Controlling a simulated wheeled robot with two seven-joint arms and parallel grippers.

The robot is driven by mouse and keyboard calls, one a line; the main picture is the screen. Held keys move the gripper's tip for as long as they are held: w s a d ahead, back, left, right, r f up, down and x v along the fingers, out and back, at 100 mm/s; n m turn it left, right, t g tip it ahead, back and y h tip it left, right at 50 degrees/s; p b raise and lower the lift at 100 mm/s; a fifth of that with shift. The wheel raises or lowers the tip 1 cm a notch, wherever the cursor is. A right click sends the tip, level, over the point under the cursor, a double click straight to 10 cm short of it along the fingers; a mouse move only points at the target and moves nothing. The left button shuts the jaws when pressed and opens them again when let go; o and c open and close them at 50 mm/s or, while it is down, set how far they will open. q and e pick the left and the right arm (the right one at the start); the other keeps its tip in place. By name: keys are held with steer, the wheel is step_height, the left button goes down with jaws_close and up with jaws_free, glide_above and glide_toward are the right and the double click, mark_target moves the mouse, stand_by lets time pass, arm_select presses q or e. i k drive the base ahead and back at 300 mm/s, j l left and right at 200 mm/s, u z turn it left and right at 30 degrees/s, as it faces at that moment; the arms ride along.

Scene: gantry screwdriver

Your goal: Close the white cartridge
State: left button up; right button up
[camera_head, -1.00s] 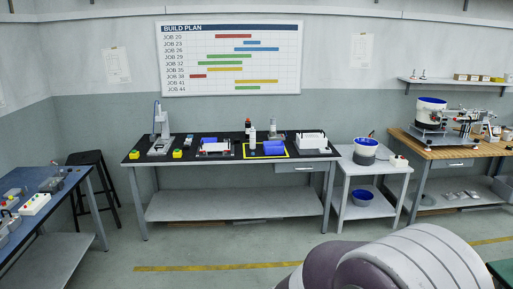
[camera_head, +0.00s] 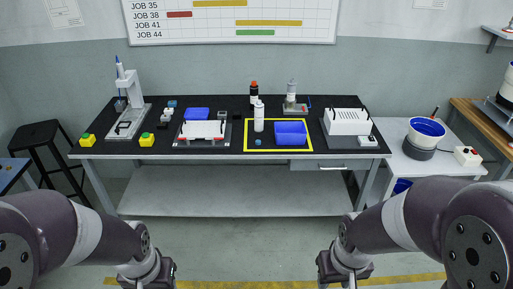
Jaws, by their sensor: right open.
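A white cartridge (camera_head: 259,116) stands upright inside the yellow outline on the black-topped bench. A small teal piece that looks like a cap (camera_head: 258,142) lies on the bench top in front of it, apart from it. A blue bin (camera_head: 290,132) stands to the right of both. My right gripper (camera_head: 345,279) is at the bottom edge of the view, open, well in front of the bench and far from the cartridge. My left gripper (camera_head: 147,280) is at the bottom edge left of it, also far away; its fingers are cut off by the frame.
A black bottle with a red top (camera_head: 254,97) and a pale bottle (camera_head: 291,98) stand behind the yellow outline. A white fixture (camera_head: 202,132) is to the left, a white slotted box (camera_head: 348,122) to the right. The bench front edge (camera_head: 230,155) and lower shelf (camera_head: 240,190) face me.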

mark_target(259, 107)
steer(key=i+l+z, duration=0.1)
steer(key=i, duration=0.35)
steer(key=z, duration=0.25)
steer(key=i+j+z, duration=0.2)
steer(key=z, duration=0.25)
steer(key=i+j+z, duration=0.55)
steer(key=j+z, duration=0.3)
steer(key=i+j, duration=0.15)
steer(key=j, duration=0.25)
steer(key=i+j, duration=0.15)
steer(key=j, duration=0.2)
steer(key=i+j+z, duration=0.1)
steer(key=j, duration=0.3)
